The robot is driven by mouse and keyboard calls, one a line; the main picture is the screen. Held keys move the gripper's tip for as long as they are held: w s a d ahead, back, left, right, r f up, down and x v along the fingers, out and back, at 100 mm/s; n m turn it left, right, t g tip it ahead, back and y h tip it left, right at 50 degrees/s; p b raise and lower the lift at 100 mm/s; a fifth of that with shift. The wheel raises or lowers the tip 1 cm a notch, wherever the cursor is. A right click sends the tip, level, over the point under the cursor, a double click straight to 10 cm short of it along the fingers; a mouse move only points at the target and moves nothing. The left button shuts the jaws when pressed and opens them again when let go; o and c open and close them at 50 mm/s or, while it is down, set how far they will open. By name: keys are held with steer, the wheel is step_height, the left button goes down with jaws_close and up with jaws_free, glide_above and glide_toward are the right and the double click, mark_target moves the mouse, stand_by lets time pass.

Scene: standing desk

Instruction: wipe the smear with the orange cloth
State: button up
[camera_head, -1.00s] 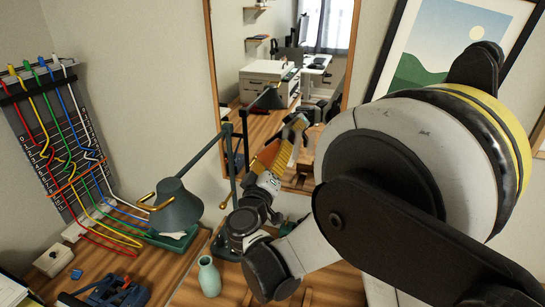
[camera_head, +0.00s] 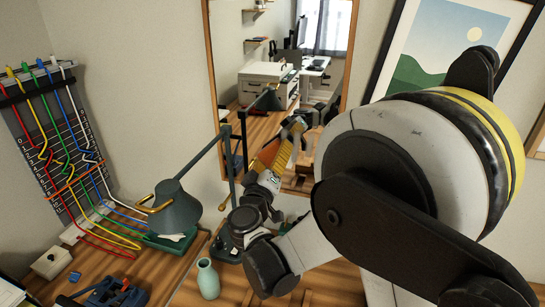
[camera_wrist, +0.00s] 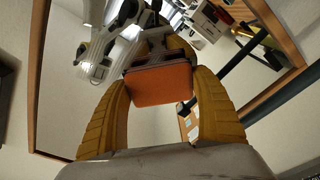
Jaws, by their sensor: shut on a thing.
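The orange cloth (camera_wrist: 158,84) shows in the wrist view as a flat pad with a dark upper edge. My gripper (camera_wrist: 159,92) is shut on it, with one yellow finger at each side. In the head view my gripper (camera_head: 281,151) is in front of the mirror (camera_head: 213,60), beside the lamp's upper arm. The mirror also fills much of the wrist view (camera_wrist: 80,30), with a reflection of my arm in it. I cannot tell whether the cloth touches the glass. I cannot make out the smear in either view.
A dark green desk lamp (camera_head: 176,211) stands close left of my gripper. A pale green vase (camera_head: 207,279) stands on the wooden desk (camera_head: 170,268) below. A cable board (camera_head: 62,150) is at the left. A framed picture (camera_head: 440,50) hangs at the right, partly behind my arm.

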mark_target(273, 146)
steer(key=shift+w+d, duration=0.1)
steer(key=shift+w, duration=0.15)
steer(key=shift+s+d+b, duration=0.75)
steer(key=shift+s+d, duration=1.4)
steer(key=shift+d, duration=3.15)
steer(key=shift+w+a+r, duration=0.25)
steer(key=shift+w+a, duration=0.45)
steer(key=shift+a, duration=1.05)
steer(key=shift+w+a+r, duration=0.25)
steer(key=shift+w+a, duration=0.4)
steer(key=shift+a, duration=1.15)
steer(key=shift+w+a+r, duration=0.25)
steer(key=shift+w+a, duration=0.45)
steer(key=shift+a, duration=1.05)
steer(key=shift+w+r+p, duration=0.15)
steer(key=shift+r+p, duration=0.35)
steer(key=shift+r, duration=0.4)
steer(key=s+d, duration=0.4)
steer(key=d, duration=0.6)
steer(key=shift+s+d+b, duration=0.2)
steer(key=shift+d+b, duration=0.05)
steer(key=shift+b, duration=0.05)
steer(key=shift+f, duration=0.1)
